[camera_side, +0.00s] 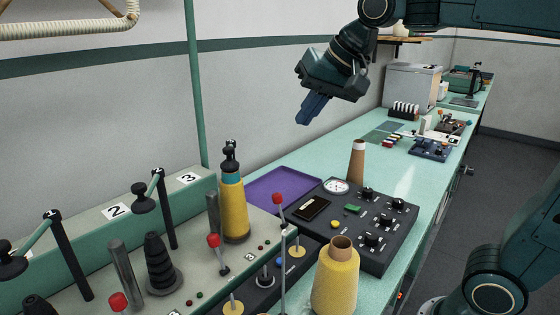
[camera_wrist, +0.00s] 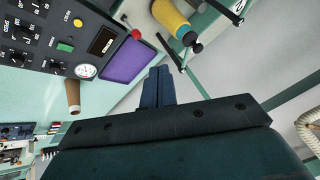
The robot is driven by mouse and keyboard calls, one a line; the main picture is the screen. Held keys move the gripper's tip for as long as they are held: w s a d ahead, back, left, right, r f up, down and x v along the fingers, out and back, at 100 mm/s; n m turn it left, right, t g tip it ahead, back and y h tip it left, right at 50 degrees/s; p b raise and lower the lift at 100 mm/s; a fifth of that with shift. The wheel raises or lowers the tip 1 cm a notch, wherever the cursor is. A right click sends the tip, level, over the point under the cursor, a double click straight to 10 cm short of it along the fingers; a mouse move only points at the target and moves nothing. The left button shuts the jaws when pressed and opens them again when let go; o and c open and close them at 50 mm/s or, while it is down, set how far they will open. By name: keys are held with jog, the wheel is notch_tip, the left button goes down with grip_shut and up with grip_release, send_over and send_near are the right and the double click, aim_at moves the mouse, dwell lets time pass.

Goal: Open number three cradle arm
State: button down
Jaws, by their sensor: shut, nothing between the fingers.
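The white "3" label (camera_side: 187,178) is on the green rail at the left in the side view. Just right of it, a yellow cone (camera_side: 234,210) stands upright with a black cradle-arm head (camera_side: 231,155) on its top. The cone (camera_wrist: 172,18) also shows at the top of the wrist view, with a black post (camera_wrist: 171,54) beside it. Most of this station's arm and post is hidden behind the cone in the side view. My gripper (camera_side: 303,119) is shut and empty, high above the bench, right of the cone and apart from everything. Its blue fingers (camera_wrist: 158,72) show in the wrist view.
Another cradle arm's black post (camera_side: 166,215) stands near the "2" label (camera_side: 117,211). A red-knobbed lever (camera_side: 278,199) rises near the control panel (camera_side: 390,250). A loose yellow cone (camera_side: 336,285) is in front. A purple tray (camera_side: 280,187) lies flat.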

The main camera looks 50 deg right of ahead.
aim_at(230, 149)
jog(key=shift+m, duration=0.8)
jog(key=w, duration=0.1)
jog(key=w+r, duration=0.1)
jog(key=w, duration=0.2)
jog(key=shift+w+a+r, duration=0.2)
jog(key=shift+w+r, duration=0.05)
jog(key=shift+r, duration=0.05)
jog(key=shift+f, duration=0.1)
jog(key=w+a+f, duration=0.3)
jog(key=w+f, duration=0.5)
jog(key=f, duration=0.1)
jog(key=shift+w+a, duration=0.15)
jog(key=shift+a, duration=0.05)
